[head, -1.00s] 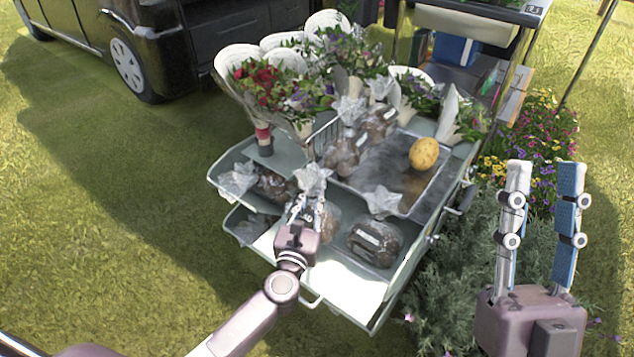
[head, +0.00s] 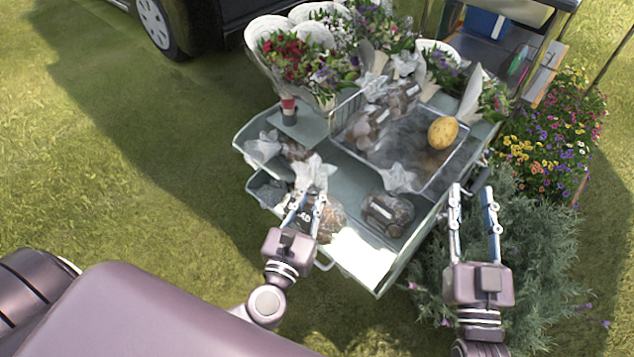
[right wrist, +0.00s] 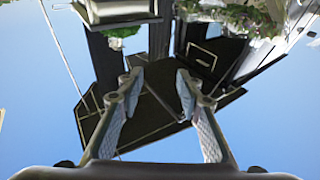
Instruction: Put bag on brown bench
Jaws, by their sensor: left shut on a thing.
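A clear plastic bag (head: 331,222) with brown contents and a gathered, flared top is at the lower shelf of the flower stand. My left gripper (head: 307,202) is shut on this bag, just below its flared top. I cannot tell whether the bag still touches the shelf. My right gripper (head: 473,190) is open and empty, right of the stand above the grey-green bush; its open fingers also show in the right wrist view (right wrist: 158,85). I cannot make out a brown bench in either view.
Another bag (head: 388,214) lies on the shelf to the right. A metal tray (head: 438,168) above holds several bags and a yellow potato-like object (head: 442,131). Flower bouquets (head: 300,62) stand behind. A dark vehicle (head: 205,25) is at the back. Grass at left is open.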

